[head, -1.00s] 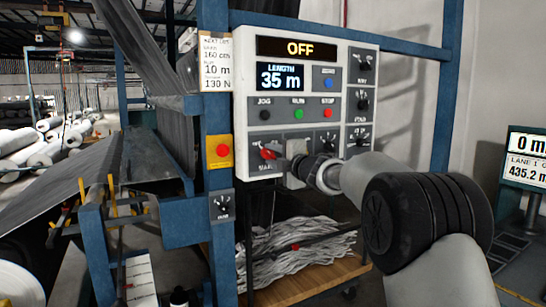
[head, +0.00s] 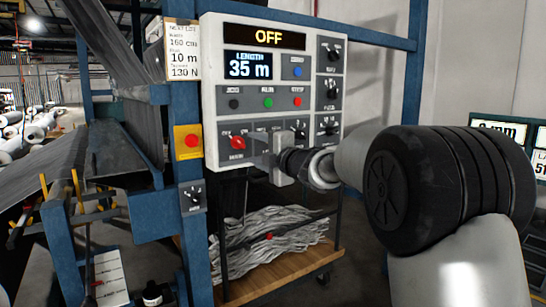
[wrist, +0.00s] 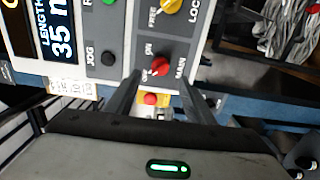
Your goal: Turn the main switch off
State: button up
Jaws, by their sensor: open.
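The main switch is a red rotary knob (head: 237,142) at the lower left of the grey control panel (head: 210,90). In the wrist view the knob (wrist: 160,66) sits beside the labels ON, OFF and MAIN; its exact pointing direction is hard to tell. The panel's top display (head: 266,38) reads OFF in orange. My gripper (head: 256,150) is open, just right of the knob in the head view. In the wrist view my gripper's fingers (wrist: 157,85) point toward the knob, one on each side, with nothing held. Contact with the knob cannot be told.
A red button on a yellow box (head: 188,142) is on the blue post left of the panel. JOG, RUN and STOP buttons (head: 267,103) sit above the main switch, with several dials at right. A wooden cart (head: 280,278) with grey scraps stands below.

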jog(key=v, duration=0.9)
jog(key=shift+s+d, duration=0.2)
jog(key=shift+s, duration=0.1)
jog(key=s+d+f+m+g+h, duration=0.1)
jog(key=s+d+f+m+h, duration=0.2)
jog(key=s+d+m+h, duration=0.95)
jog(key=s+f+m+g+y+p, duration=0.1)
jog(key=s+f+m+g, duration=0.45)
jog(key=s, duration=0.75)
jog(key=s+f+m+g+y+p, duration=0.1)
jog(key=s+f+m+g+y, duration=0.15)
jog(key=s+f+m, duration=0.85)
notch_tip(320, 180, up, 28)
jog(key=s+n+h+p, duration=0.1)
jog(key=n+p, duration=0.3)
jog(key=p, duration=2.1)
jog(key=shift+s+d, duration=0.2)
jog(key=shift+s, duration=0.3)
jog(key=shift+r, duration=0.1)
